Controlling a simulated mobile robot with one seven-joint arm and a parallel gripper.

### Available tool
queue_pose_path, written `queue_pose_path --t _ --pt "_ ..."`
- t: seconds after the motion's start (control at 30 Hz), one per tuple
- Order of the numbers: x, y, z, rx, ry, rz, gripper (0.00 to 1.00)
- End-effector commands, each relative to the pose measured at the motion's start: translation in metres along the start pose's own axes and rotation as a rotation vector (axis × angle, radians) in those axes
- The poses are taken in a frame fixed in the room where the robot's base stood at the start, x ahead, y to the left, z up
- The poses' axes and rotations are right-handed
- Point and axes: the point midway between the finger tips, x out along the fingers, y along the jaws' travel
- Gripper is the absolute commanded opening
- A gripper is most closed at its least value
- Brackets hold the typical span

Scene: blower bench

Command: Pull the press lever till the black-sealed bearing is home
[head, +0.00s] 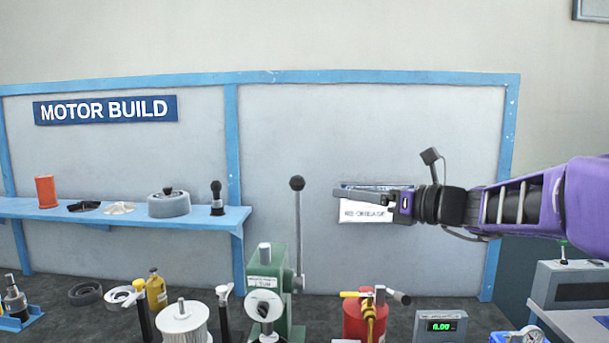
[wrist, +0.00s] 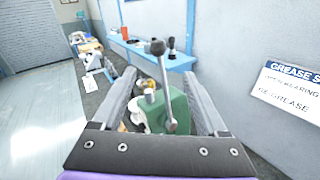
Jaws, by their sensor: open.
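The press lever (head: 298,235) is a thin metal rod with a black ball knob (head: 297,183), standing upright at the right side of the green press (head: 288,290). My gripper (head: 350,193) points left at about knob height, its fingertips to the right of the knob in the picture, with nothing in its jaws. In the wrist view the open fingers frame the press (wrist: 176,108), and the knob (wrist: 158,47) shows beyond them, apart from both. I cannot make out the black-sealed bearing; the press's lower part is out of the head view.
A blue shelf (head: 110,213) on the left wall holds several parts. A red cylinder (head: 360,318) with a yellow fitting and a grey box with a green readout (head: 440,325) stand right of the press. A yellow bottle (head: 156,290) stands left. A white sign (head: 365,210) hangs behind my gripper.

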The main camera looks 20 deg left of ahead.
Motion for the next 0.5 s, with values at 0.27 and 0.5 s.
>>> queue_pose_path --t 0.27,0.5 --pt "0.026 0.004 0.002 0.043 -0.025 0.016 0.76" --pt "0.078 0.004 0.003 0.042 -0.024 0.017 0.76"
